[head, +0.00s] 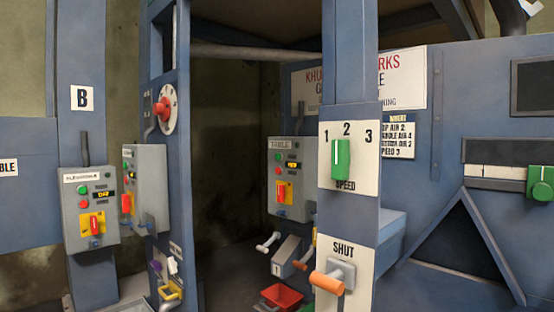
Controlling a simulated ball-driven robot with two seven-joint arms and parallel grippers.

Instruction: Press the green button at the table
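A grey control box (304,152) whose label looks like TABLE stands in the middle of the head view, behind the SPEED post. On its front are a small green button (279,159), a red button (279,171), a small lit display and a yellow panel with a red switch. Neither of my grippers is in view.
A blue post with a green SPEED knob (341,159) and an orange SHUT handle (327,283) stands in front of the box. Another control box (69,215), labelled ELEVATOR, is at the left. A red tray (282,296) sits low in the middle.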

